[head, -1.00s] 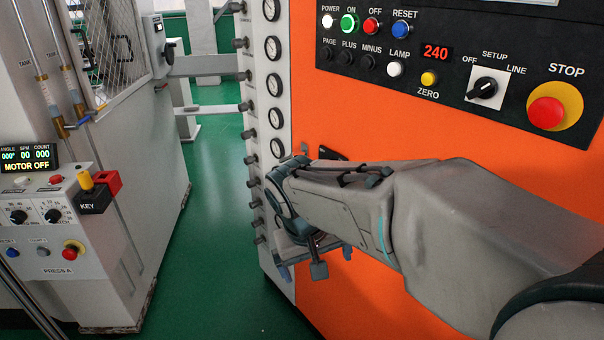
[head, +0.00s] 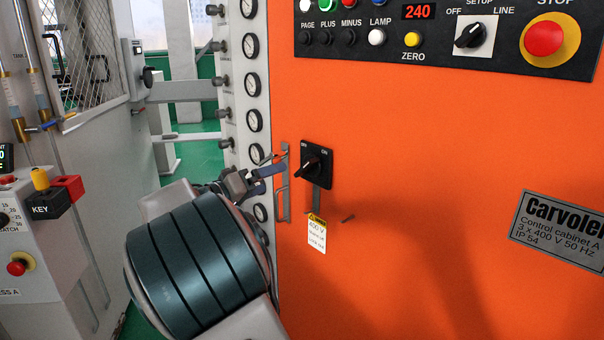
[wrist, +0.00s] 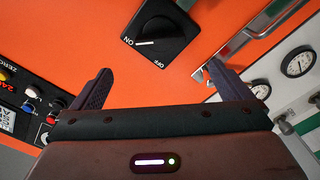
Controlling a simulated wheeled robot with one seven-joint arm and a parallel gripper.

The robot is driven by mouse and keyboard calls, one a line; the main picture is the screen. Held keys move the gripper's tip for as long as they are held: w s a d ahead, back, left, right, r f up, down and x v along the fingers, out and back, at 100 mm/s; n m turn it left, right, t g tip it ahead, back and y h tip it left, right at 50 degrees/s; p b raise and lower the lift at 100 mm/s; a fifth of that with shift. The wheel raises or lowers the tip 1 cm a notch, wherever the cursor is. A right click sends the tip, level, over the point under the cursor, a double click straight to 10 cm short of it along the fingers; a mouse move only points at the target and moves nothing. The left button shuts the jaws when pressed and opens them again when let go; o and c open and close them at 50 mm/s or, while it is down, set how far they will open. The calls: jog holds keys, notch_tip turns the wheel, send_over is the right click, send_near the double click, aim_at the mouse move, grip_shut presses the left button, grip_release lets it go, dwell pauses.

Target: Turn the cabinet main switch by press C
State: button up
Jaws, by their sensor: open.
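The cabinet main switch (head: 316,164) is a black rotary knob on a square black plate on the orange cabinet door. In the wrist view the switch (wrist: 165,28) shows beyond the fingertips, with ON and OFF marks. Its white line lies beside the word ON. My gripper (head: 271,170) is to the left of the switch in the head view, apart from it. In the wrist view the gripper (wrist: 159,68) is open and empty, its two fingers spread to either side below the switch. The far side of the knob is hidden.
A metal door handle (head: 283,190) stands close left of the switch, near my fingers. A column of gauges (head: 253,120) runs farther left.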

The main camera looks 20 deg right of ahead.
aim_at(301, 168)
jog(key=x, duration=1.2)
